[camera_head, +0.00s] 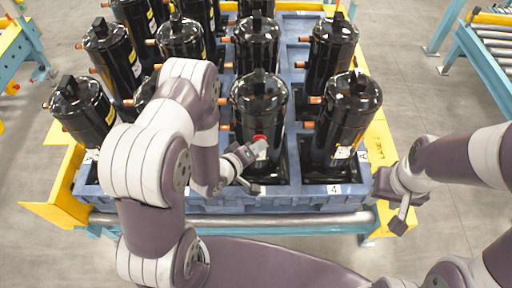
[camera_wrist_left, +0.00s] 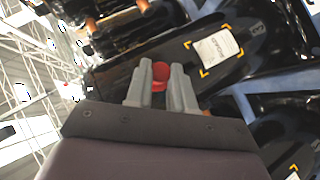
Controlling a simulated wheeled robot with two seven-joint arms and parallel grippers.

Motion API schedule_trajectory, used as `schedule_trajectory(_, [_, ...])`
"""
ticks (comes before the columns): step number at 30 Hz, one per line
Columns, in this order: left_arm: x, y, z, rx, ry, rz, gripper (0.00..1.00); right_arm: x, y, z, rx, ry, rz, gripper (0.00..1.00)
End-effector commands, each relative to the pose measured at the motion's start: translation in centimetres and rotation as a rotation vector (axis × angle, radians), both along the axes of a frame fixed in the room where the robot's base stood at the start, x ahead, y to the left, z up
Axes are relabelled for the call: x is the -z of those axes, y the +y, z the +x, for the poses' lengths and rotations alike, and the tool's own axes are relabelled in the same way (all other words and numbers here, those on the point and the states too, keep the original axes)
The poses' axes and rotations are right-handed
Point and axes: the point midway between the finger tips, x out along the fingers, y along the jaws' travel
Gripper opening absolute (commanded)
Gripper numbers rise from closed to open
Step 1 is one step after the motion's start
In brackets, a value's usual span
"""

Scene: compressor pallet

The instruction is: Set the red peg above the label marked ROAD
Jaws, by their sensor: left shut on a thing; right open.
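The red peg (camera_head: 259,138) shows at the front of a black compressor (camera_head: 260,100) in the middle of the front row. My left gripper (camera_head: 254,158) is shut on the peg, close to the compressor's face. In the left wrist view the red peg (camera_wrist_left: 160,72) sits between the two grey fingertips (camera_wrist_left: 161,82). A white label (camera_wrist_left: 218,47) with yellow corner marks is on the black compressor beside the peg; I cannot read its print surely. My right gripper (camera_head: 402,211) is open and empty, off the pallet's front right corner.
Several black compressors with copper stubs stand on the blue pallet (camera_head: 215,204), close around my left arm. A tag marked 4 (camera_head: 334,189) is on its front edge. A grey roller (camera_head: 300,219) runs along the front. A roller conveyor (camera_head: 494,50) stands at the far right.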

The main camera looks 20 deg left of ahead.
Motion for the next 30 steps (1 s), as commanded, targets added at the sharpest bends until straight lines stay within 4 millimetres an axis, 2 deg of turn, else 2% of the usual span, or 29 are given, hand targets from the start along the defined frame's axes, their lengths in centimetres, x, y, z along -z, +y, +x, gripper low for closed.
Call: schedule_trajectory(30, [0.0, 0.4, 1.3, 0.000, -0.001, -0.001, 0.00, 0.1, 0.0, 0.0, 0.000, 0.000, 0.000, 0.43])
